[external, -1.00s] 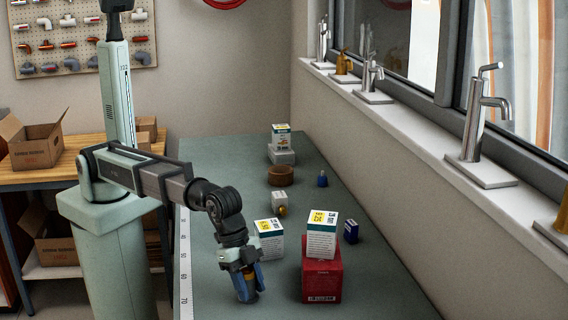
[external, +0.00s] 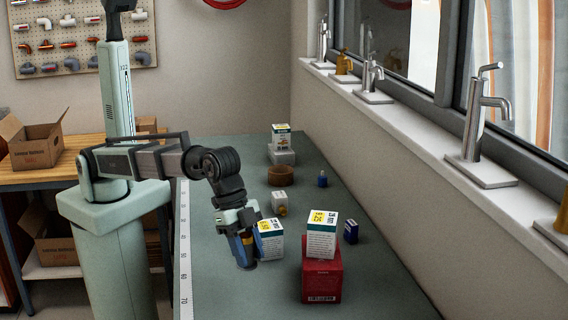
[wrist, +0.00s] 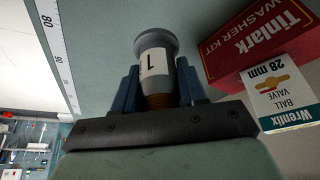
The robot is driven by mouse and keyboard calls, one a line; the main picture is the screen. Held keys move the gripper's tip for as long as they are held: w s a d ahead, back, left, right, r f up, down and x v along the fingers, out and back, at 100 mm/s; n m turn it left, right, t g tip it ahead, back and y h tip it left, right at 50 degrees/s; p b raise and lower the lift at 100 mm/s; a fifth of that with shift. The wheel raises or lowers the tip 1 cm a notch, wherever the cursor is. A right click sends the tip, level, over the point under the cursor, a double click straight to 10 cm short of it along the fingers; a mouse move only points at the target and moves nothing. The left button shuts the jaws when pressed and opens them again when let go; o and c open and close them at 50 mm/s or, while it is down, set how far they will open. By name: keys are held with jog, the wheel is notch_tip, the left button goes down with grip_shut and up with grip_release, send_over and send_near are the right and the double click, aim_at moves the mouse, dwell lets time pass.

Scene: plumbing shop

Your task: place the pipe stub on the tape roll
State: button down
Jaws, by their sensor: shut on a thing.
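The pipe stub (wrist: 157,62) is a short grey cylinder with a wide flanged end, a white label reading "1" and a copper-coloured threaded part. My gripper (wrist: 158,88) is shut on it, with a blue finger on each side. In the external view my gripper (external: 246,252) points down above the near left of the bench, and the stub is mostly hidden by the fingers. The tape roll (external: 281,176) appears as a low brown ring lying flat farther back on the bench, well apart from my gripper. Nothing is seen on top of it.
A white box (external: 269,239) stands close to the right of my gripper. A red washer kit box (external: 321,281) bears a white ball valve box (external: 321,236). A grey block (external: 281,156) is behind the roll.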

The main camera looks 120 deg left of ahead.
jog(key=shift+r, duration=0.25)
jog(key=s+a+r+n+y, duration=0.1)
jog(key=s+a+n, duration=0.15)
jog(key=a, duration=1.45)
notch_tip(320, 180, up, 3)
jog(key=n+g+y, duration=0.1)
jog(key=n+y, duration=0.2)
jog(key=n, duration=0.6)
send_over(288, 169)
jog(key=s+d, duration=0.1)
jog(key=s, duration=0.1)
jog(key=shift+w+f, duration=0.15)
jog(key=shift+f, duration=2.1)
jog(key=shift+w+f, duration=0.1)
jog(key=shift+f, duration=2.1)
jog(key=shift+f, duration=0.1)
jog(key=c, duration=0.6)
grip_release()
jog(key=shift+d, duration=0.1)
